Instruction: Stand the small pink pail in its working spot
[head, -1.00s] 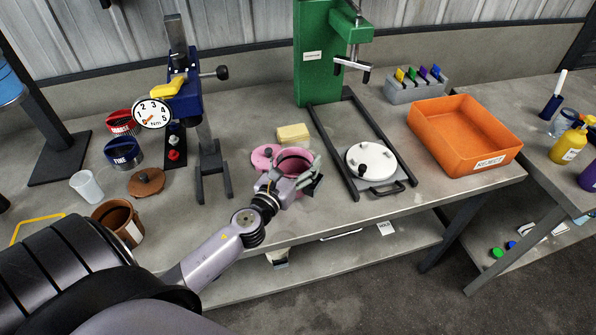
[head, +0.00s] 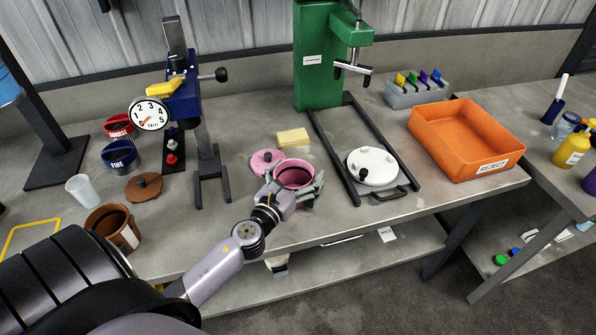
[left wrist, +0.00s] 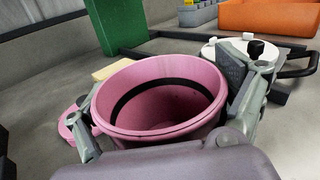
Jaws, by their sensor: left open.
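The small pink pail (head: 295,173) stands upright on the bench, left of the green press's rails. In the left wrist view the pail (left wrist: 160,98) is open-topped, with a dark band inside. My left gripper (head: 292,190) is open, with its fingers on either side of the pail; whether they touch it I cannot tell. Its fingers also show at both sides of the pail in the left wrist view (left wrist: 172,120). A pink lid (head: 266,161) with a dark knob lies behind and left of the pail. My right gripper is not in view.
The green press (head: 318,60) has a white round lid (head: 371,166) on a handled plate between its rails. An orange reject bin (head: 466,140) stands right. A yellow sponge (head: 293,137) lies behind the pail. A blue stand with a dial (head: 149,113) and a brown pot (head: 113,228) are left.

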